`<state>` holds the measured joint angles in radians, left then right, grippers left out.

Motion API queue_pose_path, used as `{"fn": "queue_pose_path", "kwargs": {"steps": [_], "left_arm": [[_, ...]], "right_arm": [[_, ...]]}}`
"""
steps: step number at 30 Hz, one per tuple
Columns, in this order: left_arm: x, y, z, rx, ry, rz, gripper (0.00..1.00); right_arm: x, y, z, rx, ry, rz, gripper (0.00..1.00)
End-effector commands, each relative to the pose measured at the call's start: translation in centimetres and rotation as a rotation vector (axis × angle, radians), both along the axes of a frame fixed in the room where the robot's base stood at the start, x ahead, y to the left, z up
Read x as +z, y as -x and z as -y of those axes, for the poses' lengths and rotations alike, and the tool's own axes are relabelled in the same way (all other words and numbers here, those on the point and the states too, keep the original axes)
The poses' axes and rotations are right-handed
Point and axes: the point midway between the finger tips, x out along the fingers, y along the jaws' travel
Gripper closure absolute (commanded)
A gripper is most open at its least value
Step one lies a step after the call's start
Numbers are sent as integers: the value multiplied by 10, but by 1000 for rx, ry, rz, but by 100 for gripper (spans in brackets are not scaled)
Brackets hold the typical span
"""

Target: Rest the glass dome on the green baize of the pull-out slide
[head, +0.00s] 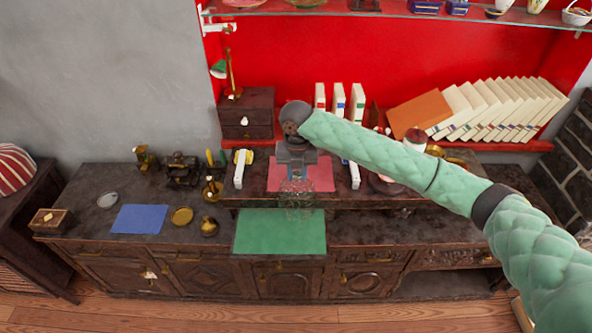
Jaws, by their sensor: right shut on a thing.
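My right arm reaches in from the right, and its gripper (297,176) points down over the red mat. It is shut on the glass dome (296,205), which shows only as a faint clear shape below the fingers. The dome overlaps the front of the raised shelf and the back part of the green baize (280,238) in the picture. I cannot tell how far above the surface it is. The green baize of the pull-out slide lies flat and bare at the front of the cabinet. My left gripper is not in view.
The red mat (318,178) lies on the raised shelf, with white blocks (240,170) beside it. Left of the baize are a brass pot (209,227), a brass dish (181,216) and a blue mat (140,219). The counter (370,230) right of the baize is clear.

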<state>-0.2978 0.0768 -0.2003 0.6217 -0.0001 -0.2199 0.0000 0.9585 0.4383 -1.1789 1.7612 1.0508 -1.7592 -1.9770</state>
Motion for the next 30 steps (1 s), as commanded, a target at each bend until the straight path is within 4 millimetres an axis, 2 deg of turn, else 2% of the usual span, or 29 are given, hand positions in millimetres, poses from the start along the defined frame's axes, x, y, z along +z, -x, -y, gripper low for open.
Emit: {"fn": "queue_pose_path", "kwargs": {"steps": [7,24,30], "left_arm": [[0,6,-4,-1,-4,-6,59],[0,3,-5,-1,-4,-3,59],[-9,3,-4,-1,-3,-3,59]], "right_arm": [[-20,0,0,1,0,1,98],[-66,0,0,1,-1,0,98],[-83,0,0,1,0,1,98]]}}
